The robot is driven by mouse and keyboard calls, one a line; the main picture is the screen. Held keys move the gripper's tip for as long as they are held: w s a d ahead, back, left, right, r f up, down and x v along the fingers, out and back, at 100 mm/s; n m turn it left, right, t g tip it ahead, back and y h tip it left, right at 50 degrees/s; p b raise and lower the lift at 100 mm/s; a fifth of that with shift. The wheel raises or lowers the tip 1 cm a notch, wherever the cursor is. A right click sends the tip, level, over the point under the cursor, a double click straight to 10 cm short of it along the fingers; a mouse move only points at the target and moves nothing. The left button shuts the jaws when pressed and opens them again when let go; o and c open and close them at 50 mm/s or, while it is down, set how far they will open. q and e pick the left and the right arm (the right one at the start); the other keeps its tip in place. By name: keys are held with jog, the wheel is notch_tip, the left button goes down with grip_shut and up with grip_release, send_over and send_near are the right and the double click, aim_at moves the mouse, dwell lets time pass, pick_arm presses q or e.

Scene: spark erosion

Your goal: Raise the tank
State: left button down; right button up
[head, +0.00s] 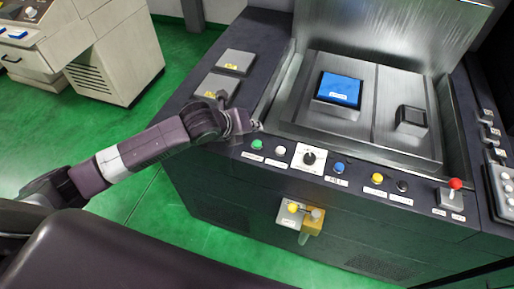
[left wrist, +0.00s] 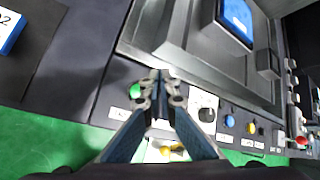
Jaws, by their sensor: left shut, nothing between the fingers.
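The machine's tank (head: 290,128) is a steel basin with a blue-topped block (head: 339,90) and a dark block (head: 411,119) on its plate. Along the front panel are a green button (head: 257,144), a white button (head: 280,150), a black rotary knob (head: 308,158), a blue button (head: 338,168), a yellow button (head: 377,178) and a black button (head: 402,186). Their labels are too small to read. My left gripper (head: 257,126) is shut and empty, just behind the green button. In the left wrist view its fingertips (left wrist: 160,76) appear right of the green button (left wrist: 135,91).
A red-topped lever (head: 455,184) stands at the panel's right end. A yellow valve (head: 312,222) juts from the front face below the knob. Two grey plates (head: 235,62) (head: 218,87) lie on the left ledge. Green floor is clear at left, before a beige cabinet (head: 115,50).

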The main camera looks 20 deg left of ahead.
aim_at(255, 144)
pick_arm(q)
notch_tip(255, 144, down, 4)
jog(key=shift+r+b, duration=0.2)
jog(key=shift+b, duration=0.9)
jog(key=shift+f, duration=0.5)
pick_arm(e)
jog(key=f, duration=0.3)
jog(key=shift+d+f, duration=0.2)
jog(key=shift+f, duration=0.15)
jog(key=shift+a, duration=0.15)
pick_arm(q)
jog(key=shift+f, duration=0.15)
jog(key=shift+f, duration=0.25)
